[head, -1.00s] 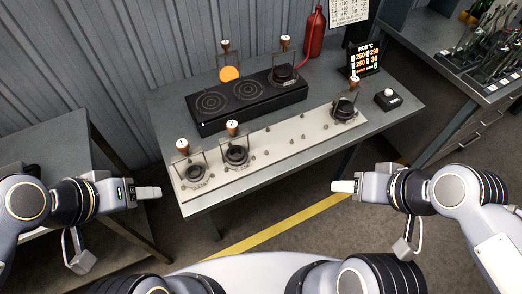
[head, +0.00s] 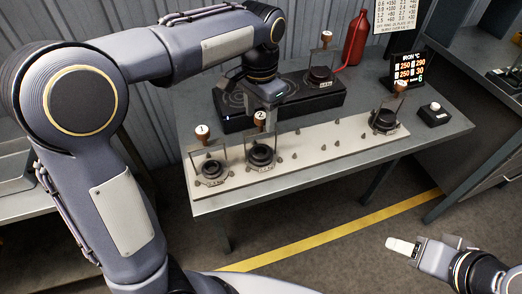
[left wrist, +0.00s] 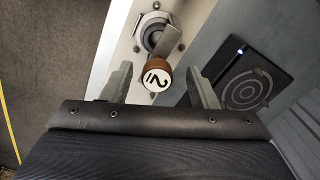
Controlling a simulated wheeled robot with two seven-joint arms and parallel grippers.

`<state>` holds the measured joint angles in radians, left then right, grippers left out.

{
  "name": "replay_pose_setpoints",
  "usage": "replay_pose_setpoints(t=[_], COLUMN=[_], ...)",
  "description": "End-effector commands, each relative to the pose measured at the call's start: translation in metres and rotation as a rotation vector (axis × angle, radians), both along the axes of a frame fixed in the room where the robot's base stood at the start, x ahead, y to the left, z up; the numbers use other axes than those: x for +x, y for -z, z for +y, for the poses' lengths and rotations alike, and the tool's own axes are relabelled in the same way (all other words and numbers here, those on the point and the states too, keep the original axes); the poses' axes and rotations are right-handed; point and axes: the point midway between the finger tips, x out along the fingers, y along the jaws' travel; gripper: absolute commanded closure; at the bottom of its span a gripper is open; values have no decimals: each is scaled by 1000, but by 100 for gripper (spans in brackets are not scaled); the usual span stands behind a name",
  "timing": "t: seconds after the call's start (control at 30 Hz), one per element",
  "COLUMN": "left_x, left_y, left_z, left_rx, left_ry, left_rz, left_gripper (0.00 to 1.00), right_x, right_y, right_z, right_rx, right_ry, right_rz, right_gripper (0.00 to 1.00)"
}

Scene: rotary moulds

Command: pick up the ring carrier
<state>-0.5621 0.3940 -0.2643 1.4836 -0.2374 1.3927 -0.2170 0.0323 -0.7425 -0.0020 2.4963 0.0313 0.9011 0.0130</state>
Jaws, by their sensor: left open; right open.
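Several ring carriers stand here, each an upright frame with a round wooden knob on top and a dark ring at its foot. Carrier 2 (head: 261,155) stands on the pale strip, with carrier 1 (head: 210,169) to its left and another carrier (head: 384,120) at the strip's right end. My left gripper (head: 264,108) is open above carrier 2. In the left wrist view, the "2" knob (left wrist: 158,79) shows between the open fingers; contact cannot be told. My right gripper (head: 388,243) is off the table at the lower right, with nothing seen in it.
A black heater plate (head: 320,103) lies behind the strip, bearing another carrier (head: 321,70). A red bottle (head: 356,38), a display (head: 408,70) and a button box (head: 434,114) stand at the back and right. The strip's middle has only small pegs.

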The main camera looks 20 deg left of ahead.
Motion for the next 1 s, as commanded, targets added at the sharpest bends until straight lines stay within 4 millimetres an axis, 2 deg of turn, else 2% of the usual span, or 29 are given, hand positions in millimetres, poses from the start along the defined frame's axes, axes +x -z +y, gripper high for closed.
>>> replay_pose_setpoints(t=[0.33, 0.63, 1.0], left_x=[-2, -1, -1], left_y=[48, 53, 52], left_z=[-3, -3, -3], left_rx=[-2, -3, -3], left_ry=[0, 0, -1], left_rz=[1, -1, -1], left_gripper=[46, 46, 93], right_x=[0, 0, 0], right_y=[0, 1, 1], right_z=[0, 0, 0], right_rx=[0, 0, 0], right_ry=[0, 0, 0], right_rz=[0, 0, 0], right_gripper=[50, 50, 50])
